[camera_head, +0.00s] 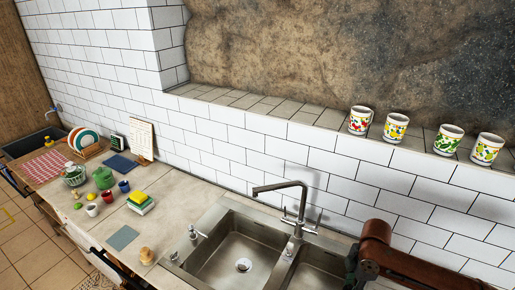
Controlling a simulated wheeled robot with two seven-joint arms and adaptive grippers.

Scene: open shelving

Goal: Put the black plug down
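I cannot make out a black plug anywhere in the head view. A steel double sink (206,243) is set in the counter at the bottom middle, and a round drain (243,264) shows in the floor of its left basin. A brown arm link of mine, with a dark joint, covers part of the right basin's side. No gripper fingers can be made out on it, and my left gripper is out of the picture. Whether either gripper holds anything is hidden.
A tall faucet (298,205) rises behind the sink, with a soap dispenser (193,233) at its left. Several patterned mugs, including one (360,120), stand on the tiled ledge.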

